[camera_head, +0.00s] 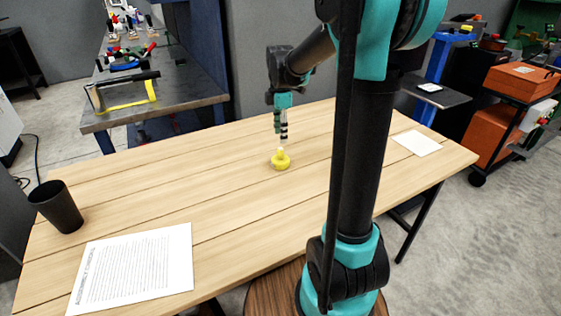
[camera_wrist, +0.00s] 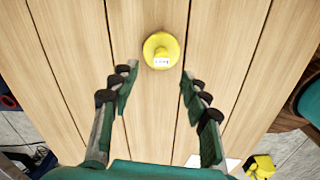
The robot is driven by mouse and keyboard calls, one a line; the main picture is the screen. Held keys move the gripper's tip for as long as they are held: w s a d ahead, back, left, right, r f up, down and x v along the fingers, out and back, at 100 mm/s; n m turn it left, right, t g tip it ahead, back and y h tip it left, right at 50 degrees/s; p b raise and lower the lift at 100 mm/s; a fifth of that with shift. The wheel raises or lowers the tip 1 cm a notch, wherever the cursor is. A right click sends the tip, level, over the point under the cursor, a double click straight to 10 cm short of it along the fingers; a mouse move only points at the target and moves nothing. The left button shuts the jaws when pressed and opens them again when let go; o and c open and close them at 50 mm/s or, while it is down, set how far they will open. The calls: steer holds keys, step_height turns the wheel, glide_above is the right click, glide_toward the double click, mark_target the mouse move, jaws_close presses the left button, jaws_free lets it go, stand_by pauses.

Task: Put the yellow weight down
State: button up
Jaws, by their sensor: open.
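The yellow weight (camera_head: 281,160) stands upright on the wooden table (camera_head: 220,180), near its middle. It has a round base and a knob on top. In the wrist view the yellow weight (camera_wrist: 161,50) sits ahead of the fingertips, centred between them, with a small white label on it. My gripper (camera_head: 281,138) points down just above the weight in the head view. In the wrist view my gripper (camera_wrist: 157,78) has its two fingers wide apart with nothing between them. The fingers do not appear to touch the weight.
A black cup (camera_head: 57,207) stands at the table's left end, with a printed sheet (camera_head: 135,266) at the front left. A small white paper (camera_head: 416,143) lies at the right. A grey workbench (camera_head: 150,92) with tools stands behind. The table around the weight is clear.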

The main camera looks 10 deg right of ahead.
mark_target(281, 148)
steer(key=shift+s+f, duration=0.15)
steer(key=shift+f, duration=3.8)
jaws_close()
